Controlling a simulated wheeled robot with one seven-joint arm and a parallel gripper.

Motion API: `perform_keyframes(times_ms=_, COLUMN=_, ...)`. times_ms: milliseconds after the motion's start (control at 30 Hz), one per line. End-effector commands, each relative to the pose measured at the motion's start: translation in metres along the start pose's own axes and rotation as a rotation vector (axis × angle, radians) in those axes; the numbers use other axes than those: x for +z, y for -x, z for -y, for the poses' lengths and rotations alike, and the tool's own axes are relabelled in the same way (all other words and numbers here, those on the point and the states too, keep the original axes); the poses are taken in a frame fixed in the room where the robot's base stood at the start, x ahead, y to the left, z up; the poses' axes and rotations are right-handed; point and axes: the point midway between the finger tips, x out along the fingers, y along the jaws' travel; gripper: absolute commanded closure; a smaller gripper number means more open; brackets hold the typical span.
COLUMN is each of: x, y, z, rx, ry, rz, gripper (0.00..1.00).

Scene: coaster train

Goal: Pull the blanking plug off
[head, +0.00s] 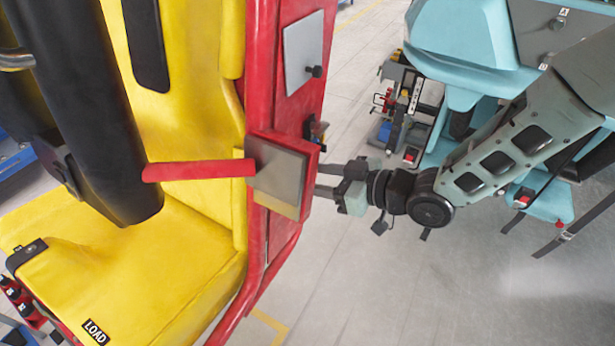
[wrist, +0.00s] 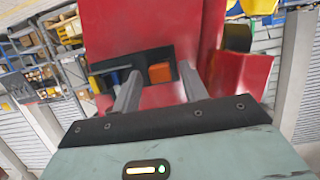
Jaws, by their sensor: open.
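An orange block (wrist: 160,73), which looks like the blanking plug, sits on a black plate on the red housing in the wrist view. My gripper (wrist: 160,71) is open, with one finger on each side of the orange block in the picture. I see no contact, and I cannot tell how far the fingertips are from it. In the head view my gripper (head: 318,180) reaches from the right to the side of the red box (head: 312,165). The box hides the orange block's face there, and the fingertips are partly hidden.
A blue part (wrist: 115,76) lies left of the orange block. The yellow seat (head: 190,190) and a red bar (head: 200,170) are beyond the red frame. A grey panel (head: 304,52) with a black knob is above. Grey floor is clear below my gripper.

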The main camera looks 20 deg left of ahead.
Motion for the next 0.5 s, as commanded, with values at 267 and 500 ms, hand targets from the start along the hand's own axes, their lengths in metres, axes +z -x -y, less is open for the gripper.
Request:
perform_keyframes(times_ms=267, x=-0.0003, y=-0.0004, z=0.0000, rx=0.000, ry=0.000, rz=0.000, gripper=0.65)
perform_keyframes(times_ms=500, x=-0.0003, y=-0.0002, z=-0.0001, rx=0.000, ry=0.000, rz=0.000, gripper=1.00)
